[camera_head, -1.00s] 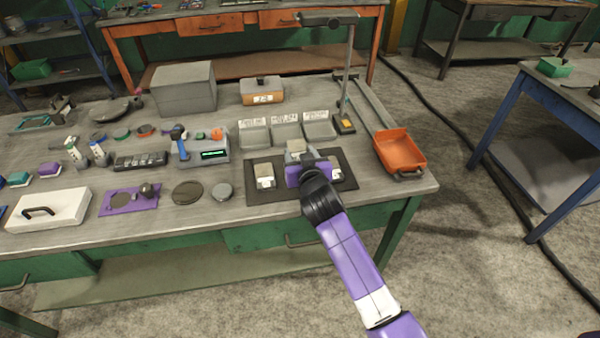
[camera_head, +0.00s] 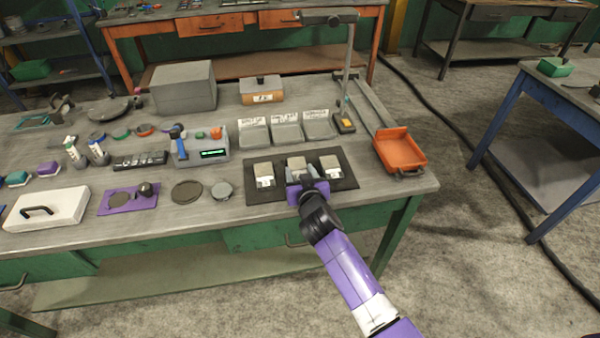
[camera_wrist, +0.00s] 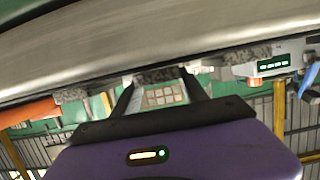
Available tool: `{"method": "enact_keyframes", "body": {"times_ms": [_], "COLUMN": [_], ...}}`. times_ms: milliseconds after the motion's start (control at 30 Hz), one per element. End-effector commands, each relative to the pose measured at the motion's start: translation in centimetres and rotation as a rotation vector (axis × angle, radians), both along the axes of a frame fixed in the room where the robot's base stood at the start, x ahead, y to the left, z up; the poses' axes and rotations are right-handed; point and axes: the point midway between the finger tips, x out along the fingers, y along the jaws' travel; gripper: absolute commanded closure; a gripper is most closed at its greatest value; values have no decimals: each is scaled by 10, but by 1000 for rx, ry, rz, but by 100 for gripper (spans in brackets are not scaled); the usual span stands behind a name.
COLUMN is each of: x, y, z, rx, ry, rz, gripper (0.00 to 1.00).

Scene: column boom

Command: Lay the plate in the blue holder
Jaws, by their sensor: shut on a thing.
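My gripper (camera_head: 302,180) is over the front middle of a dark mat (camera_head: 249,170) on the workbench. In the wrist view my gripper (camera_wrist: 162,92) has its two fingers on either side of a pale piece with a grid of small squares (camera_wrist: 164,96), which looks like the plate. In the head view a grey block (camera_head: 297,163) shows just beyond the fingers, between a left pale block (camera_head: 264,170) and a right pale block (camera_head: 330,163) on the mat. My wrist hides its near side. I cannot make out a blue holder for certain.
Three labelled grey trays (camera_head: 286,132) stand behind the mat. An orange bin (camera_head: 400,150) is to the right, and a grey device with a green display (camera_head: 212,152) to the left. A lamp stand (camera_head: 347,75) rises behind. Bare bench lies in front.

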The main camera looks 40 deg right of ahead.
Motion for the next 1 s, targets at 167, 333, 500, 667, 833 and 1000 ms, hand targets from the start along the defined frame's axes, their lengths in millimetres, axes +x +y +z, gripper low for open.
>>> {"method": "enact_keyframes", "body": {"times_ms": [167, 333, 500, 667, 833, 1000], "x": [0, 0, 0, -2, -23, -51], "y": [0, 0, 0, 1, 16, 34], "z": [-2, -2, -2, 2, 7, 17], "rx": [0, 0, 0, 1, 0, 0], "ry": [0, 0, 0, 1, 1, 1], "rz": [0, 0, 0, 0, 2, 2], "gripper": [38, 27, 27, 27, 27, 27]}}
